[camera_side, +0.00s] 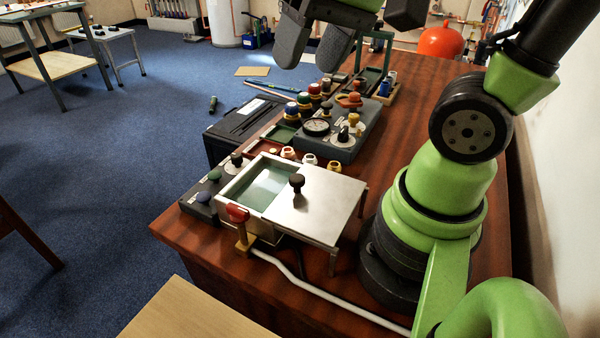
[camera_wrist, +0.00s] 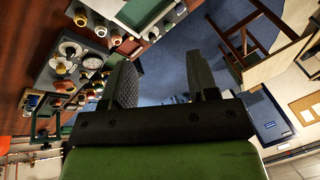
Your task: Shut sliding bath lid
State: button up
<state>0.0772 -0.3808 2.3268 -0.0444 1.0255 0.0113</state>
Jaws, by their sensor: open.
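The bath (camera_side: 246,180) is a pale metal box with greenish liquid, at the near left part of the wooden bench in the side view. Its flat metal sliding lid (camera_side: 322,207) covers the right part and leaves the left part open. A dark round knob (camera_side: 297,182) stands on the lid near its left edge. My gripper (camera_side: 308,52) is high at the top of the side view, above and behind the bath, apart from the lid. Its two dark fingers are spread and empty; they also show in the wrist view (camera_wrist: 162,85). In the wrist view the bath is partly visible at the top edge.
A grey gauge panel (camera_side: 330,135) with knobs stands behind the bath. Several coloured-cap bottles (camera_side: 305,103) line the bench's left side. A red-handled valve (camera_side: 238,213) and white hose (camera_side: 300,282) are in front of the bath. A dark button box (camera_side: 205,192) sits at its left.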

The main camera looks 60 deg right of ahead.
jog(key=w+d+f+m+g, duration=0.2)
jog(key=w+f+g, duration=0.2)
jog(key=f, duration=0.1)
jog(key=m+g+y, duration=0.1)
jog(key=g, duration=0.2)
send_near(297, 177)
jog(key=x, duration=0.9)
jog(key=shift+d, duration=0.1)
jog(key=shift+r, duration=0.1)
grip_shut()
jog(key=w, duration=1)
jog(key=shift+w, duration=0.3)
grip_release()
